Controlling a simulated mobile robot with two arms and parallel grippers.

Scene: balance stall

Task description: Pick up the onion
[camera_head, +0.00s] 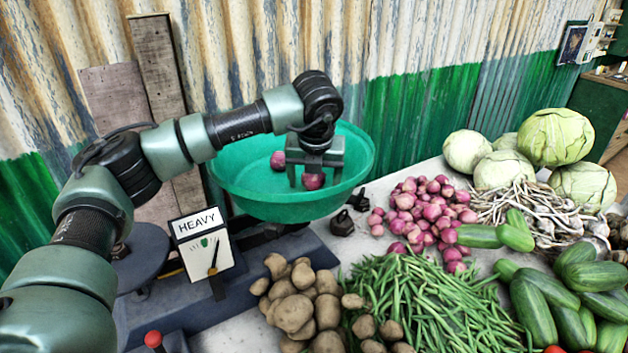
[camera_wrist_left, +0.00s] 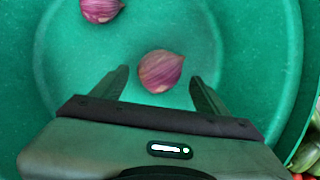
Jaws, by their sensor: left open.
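Two purple-red onions lie in the green bowl (camera_head: 345,160) on the scale. One onion (camera_head: 313,181) is below my left gripper (camera_head: 309,178), which reaches down into the bowl with its fingers open. In the left wrist view this onion (camera_wrist_left: 161,71) sits between and slightly beyond the fingertips (camera_wrist_left: 158,84), with a gap on both sides. The other onion (camera_head: 278,160) lies to the left in the bowl and shows at the top left of the left wrist view (camera_wrist_left: 101,9). My right gripper is in neither view.
A pile of red onions (camera_head: 425,212) lies right of the bowl, with dark weights (camera_head: 343,223) between. Potatoes (camera_head: 295,300), green beans (camera_head: 410,300), cucumbers (camera_head: 565,290) and cabbages (camera_head: 555,137) crowd the table. A sign reading HEAVY (camera_head: 200,223) stands in front of the bowl.

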